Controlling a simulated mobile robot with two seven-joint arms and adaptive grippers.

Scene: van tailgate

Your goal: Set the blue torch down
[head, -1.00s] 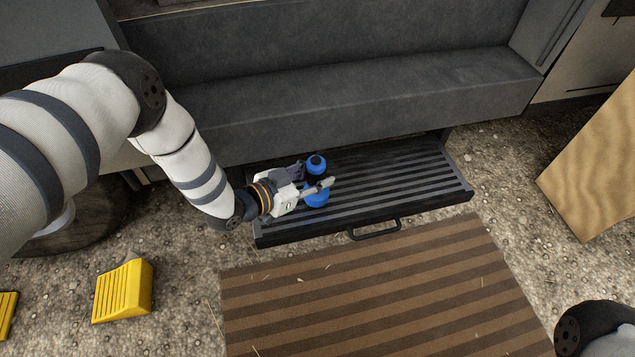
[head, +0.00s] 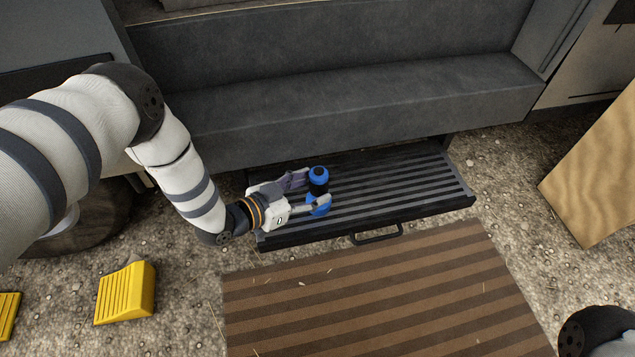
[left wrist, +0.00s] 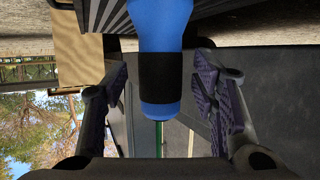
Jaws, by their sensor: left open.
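The blue torch (head: 319,174) has a black grip band and stands upright on the ribbed pull-out step (head: 400,180), near its left end. In the left wrist view the torch (left wrist: 160,75) shows upside down, with the step at the top. My left gripper (head: 309,193) is open, with one finger on each side of the torch. In the left wrist view its fingers (left wrist: 160,88) show clear gaps to both sides of the torch. The torch's lower part is partly hidden by a finger in the head view. My right gripper is out of view.
The grey bumper ledge (head: 350,100) rises behind the step. A handle (head: 376,236) sticks out at the step's front. A striped brown mat (head: 380,290), yellow chocks (head: 125,292) and a wooden board (head: 598,170) are around it. The step's right part is clear.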

